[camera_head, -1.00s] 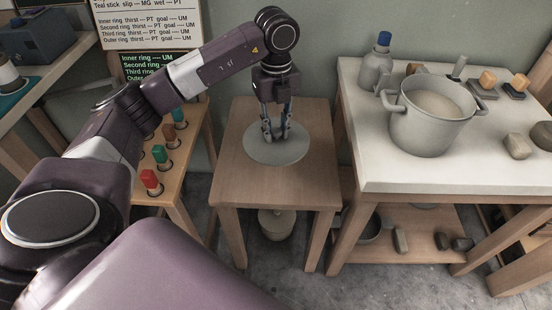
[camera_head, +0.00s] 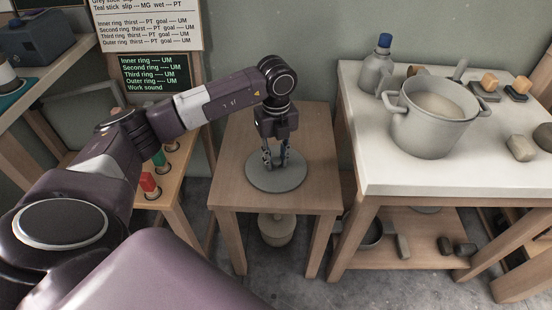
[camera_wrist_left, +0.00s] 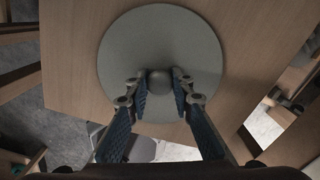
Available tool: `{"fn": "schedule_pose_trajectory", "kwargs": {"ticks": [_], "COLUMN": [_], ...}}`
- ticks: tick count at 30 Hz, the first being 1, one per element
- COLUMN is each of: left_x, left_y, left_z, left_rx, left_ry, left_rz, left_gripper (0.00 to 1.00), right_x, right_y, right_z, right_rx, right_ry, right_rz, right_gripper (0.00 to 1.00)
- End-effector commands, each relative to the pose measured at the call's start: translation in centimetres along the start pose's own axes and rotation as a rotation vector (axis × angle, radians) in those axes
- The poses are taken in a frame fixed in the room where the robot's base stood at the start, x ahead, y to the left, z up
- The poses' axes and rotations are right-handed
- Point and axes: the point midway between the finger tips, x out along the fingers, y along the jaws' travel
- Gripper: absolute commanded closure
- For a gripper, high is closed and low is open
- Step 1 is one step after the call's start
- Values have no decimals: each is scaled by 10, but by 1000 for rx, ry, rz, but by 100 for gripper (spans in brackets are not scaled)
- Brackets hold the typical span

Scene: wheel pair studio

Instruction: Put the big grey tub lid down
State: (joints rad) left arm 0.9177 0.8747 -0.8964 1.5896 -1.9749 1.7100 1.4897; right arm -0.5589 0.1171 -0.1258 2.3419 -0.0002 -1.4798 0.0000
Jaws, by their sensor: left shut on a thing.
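The big grey tub lid (camera_head: 260,181) is a flat round disc with a small dark knob (camera_wrist_left: 159,80) at its middle. It looks level over the small wooden table (camera_head: 229,188), near its front. Whether it touches the top or hangs just above it I cannot tell. My left gripper (camera_head: 275,163) points down at the lid's middle. In the left wrist view its fingertips (camera_wrist_left: 159,86) are shut on the knob from both sides, and the lid (camera_wrist_left: 160,40) spreads out beyond them. My right gripper is not in view.
A grey two-handled tub (camera_head: 428,134), open with pale contents, stands on the white-topped table (camera_head: 388,174) at right, beside a blue-capped bottle (camera_head: 376,66). Coloured pegs stand on a bench at left. The small table is otherwise clear.

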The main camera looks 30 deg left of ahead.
Motion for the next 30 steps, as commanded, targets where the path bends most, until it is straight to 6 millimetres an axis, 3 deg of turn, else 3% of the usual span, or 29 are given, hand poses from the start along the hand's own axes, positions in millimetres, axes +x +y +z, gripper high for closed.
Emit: {"fn": "schedule_pose_trajectory", "kwargs": {"ticks": [2,3,7,19,30], "left_x": [2,2,2,-5,-81], "left_y": [0,0,0,0,-1], "left_z": [0,0,0,0,1], "left_rx": [0,0,0,0,0], "left_ry": [0,0,0,-1,-2], "left_rz": [0,0,0,-2,-3], "left_gripper": [100,76,62,61,61], "right_x": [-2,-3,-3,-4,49], "right_y": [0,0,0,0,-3], "right_z": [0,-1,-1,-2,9], "right_rx": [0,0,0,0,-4], "right_ry": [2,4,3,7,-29], "right_rz": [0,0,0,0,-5], "right_gripper": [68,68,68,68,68]}}
